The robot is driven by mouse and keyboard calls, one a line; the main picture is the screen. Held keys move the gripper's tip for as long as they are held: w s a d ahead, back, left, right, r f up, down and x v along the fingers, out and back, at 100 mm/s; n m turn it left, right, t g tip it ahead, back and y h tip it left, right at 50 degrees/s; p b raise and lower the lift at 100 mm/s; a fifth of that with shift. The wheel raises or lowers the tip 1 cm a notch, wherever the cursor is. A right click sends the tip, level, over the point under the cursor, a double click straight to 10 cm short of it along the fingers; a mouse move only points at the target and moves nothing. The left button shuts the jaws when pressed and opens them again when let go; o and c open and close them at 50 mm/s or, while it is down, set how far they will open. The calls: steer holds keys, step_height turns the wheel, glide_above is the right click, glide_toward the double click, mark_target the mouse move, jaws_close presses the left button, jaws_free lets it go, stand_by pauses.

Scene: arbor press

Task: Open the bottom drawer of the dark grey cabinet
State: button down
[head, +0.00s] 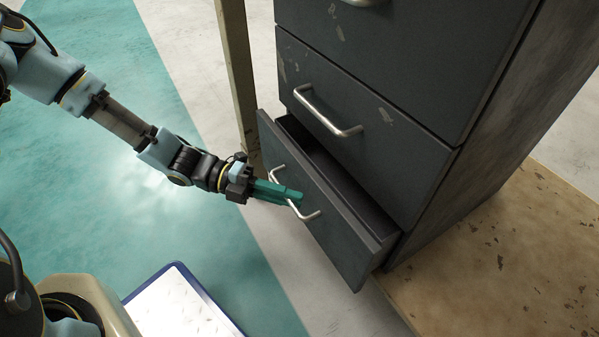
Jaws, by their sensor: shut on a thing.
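The dark grey cabinet (375,130) stands at the right, tilted in the head view, with several drawers. Its bottom drawer (340,232) is pulled part way out, and a dark gap shows behind its front panel. The bottom drawer's silver bar handle (310,216) runs across that panel. My gripper (290,197), with green fingers, is shut on this handle near its middle. The fingers cover part of the bar. The drawer above, with its own silver handle (325,110), is closed.
A beige post (236,70) stands close to the cabinet's left side. A worn tan board (500,270) lies by the cabinet at the right. A blue-rimmed white platform (180,305) is at the bottom. Teal floor lies open to the left.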

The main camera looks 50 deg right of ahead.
steer(key=w+a+p, duration=0.3)
steer(key=a+p, duration=0.1)
steer(key=a, duration=0.5)
steer(key=w+a+p, duration=0.3)
steer(key=a+p, duration=0.2)
steer(key=a, duration=0.5)
steer(key=shift+a, duration=0.15)
steer(key=shift+w, duration=0.1)
steer(key=c, duration=0.9)
jaws_free()
steer(key=p+v, duration=0.1)
steer(key=v, duration=0.9)
steer(key=shift+w+a, duration=0.15)
steer(key=shift+w, duration=0.25)
